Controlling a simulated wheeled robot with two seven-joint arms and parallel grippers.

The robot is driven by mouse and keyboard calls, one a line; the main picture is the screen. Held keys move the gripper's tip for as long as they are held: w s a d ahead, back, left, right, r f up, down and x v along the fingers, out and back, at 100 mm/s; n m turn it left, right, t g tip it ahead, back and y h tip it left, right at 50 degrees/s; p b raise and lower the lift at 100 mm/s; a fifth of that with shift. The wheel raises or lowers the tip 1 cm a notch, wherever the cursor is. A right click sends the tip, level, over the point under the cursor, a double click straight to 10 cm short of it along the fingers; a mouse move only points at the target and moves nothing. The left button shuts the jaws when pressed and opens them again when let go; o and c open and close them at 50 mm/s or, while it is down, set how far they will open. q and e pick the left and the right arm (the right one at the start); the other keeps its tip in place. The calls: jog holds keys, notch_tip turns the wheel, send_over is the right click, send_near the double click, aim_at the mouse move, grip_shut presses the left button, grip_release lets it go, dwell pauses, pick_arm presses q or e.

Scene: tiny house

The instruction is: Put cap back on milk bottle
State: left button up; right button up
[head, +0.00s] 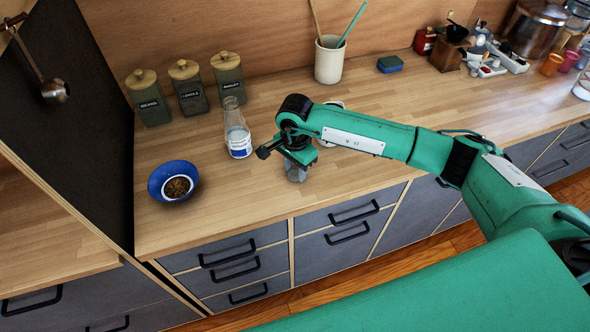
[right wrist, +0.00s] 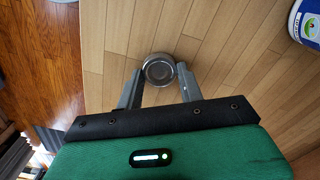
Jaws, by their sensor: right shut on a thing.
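The milk bottle (head: 238,140) stands upright on the wooden counter. It is clear glass with a blue and white label, and no cap shows on its mouth. Part of the bottle (right wrist: 308,22) shows at the top right of the right wrist view. My right gripper (head: 296,172) is low over the counter, to the right of the bottle and apart from it. In the right wrist view its fingers are shut on a round grey metallic cap (right wrist: 159,69). The head view hides most of the cap behind the gripper. My left gripper is not in view.
A blue bowl (head: 160,177) with brown contents sits left of the bottle. Green canisters (head: 188,95) stand behind it. A white utensil crock (head: 329,64) and a sponge (head: 390,64) are farther back. A white item behind my right wrist is mostly hidden. The counter front is clear.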

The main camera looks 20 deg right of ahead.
aim_at(295, 172)
notch_tip(295, 172, up, 20)
jog(key=b, duration=0.5)
jog(key=shift+f, duration=0.15)
jog(key=s+d+f+n, duration=0.4)
jog(key=s+f+n, duration=0.3)
jog(key=n, duration=0.5)
notch_tip(295, 172, down, 3)
jog(key=shift+d+r, duration=0.15)
jog(key=shift+d, duration=0.25)
jog(key=shift+s, duration=0.1)
